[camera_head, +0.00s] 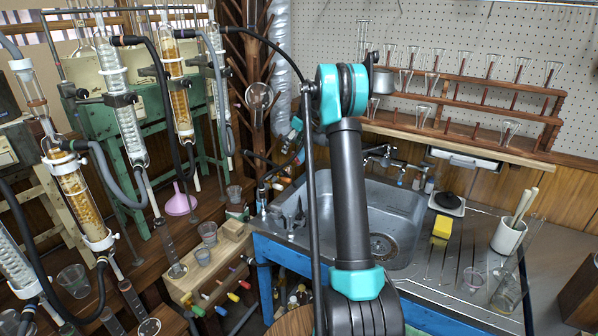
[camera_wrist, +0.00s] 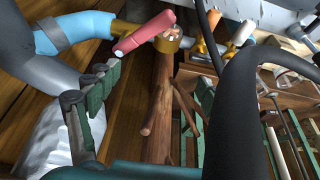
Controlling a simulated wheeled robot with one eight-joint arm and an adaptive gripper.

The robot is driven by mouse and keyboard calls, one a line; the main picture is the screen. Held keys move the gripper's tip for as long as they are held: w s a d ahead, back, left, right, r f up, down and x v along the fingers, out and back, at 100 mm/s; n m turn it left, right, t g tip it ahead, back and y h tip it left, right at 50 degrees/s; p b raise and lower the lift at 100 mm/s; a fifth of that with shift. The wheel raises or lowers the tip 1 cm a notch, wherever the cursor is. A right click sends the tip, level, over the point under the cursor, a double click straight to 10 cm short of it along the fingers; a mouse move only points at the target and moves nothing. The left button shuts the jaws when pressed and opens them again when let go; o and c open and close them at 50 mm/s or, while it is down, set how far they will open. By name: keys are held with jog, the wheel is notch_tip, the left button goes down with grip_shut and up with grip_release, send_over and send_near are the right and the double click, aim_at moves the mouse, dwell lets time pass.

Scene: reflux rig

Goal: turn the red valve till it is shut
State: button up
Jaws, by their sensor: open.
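The red valve handle (camera_wrist: 145,33) shows at the top of the wrist view as a pinkish-red lever joined to a round brass body (camera_wrist: 168,40). The lever slants from upper right to lower left. My gripper (camera_wrist: 160,78) is open, with green-padded fingers apart below the lever. The left finger's tip looks close to the lever's lower-left end; I cannot tell whether they touch. In the head view my arm covers much of the area by the sink, and I cannot make out the red valve clearly there.
A blue-and-grey pipe (camera_wrist: 75,32) runs beside the lever in the wrist view. A wooden branched rack (camera_wrist: 160,110) stands behind the gripper. In the head view, a metal sink (camera_head: 400,225) is at right and glass columns (camera_head: 120,100) stand at left.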

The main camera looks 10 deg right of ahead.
jog(key=s+a+v, duration=0.1)
jog(key=v, duration=1)
jog(key=s+a+f+m+h, duration=0.1)
jog(key=s+a+f+m, duration=0.1)
jog(key=s, duration=1)
jog(key=s+a+f+m, duration=0.3)
jog(key=s+a, duration=0.1)
jog(key=s, duration=0.9)
jog(key=shift+s+f+h, duration=0.25)
jog(key=shift+f+h, duration=0.1)
jog(key=shift+h, duration=0.05)
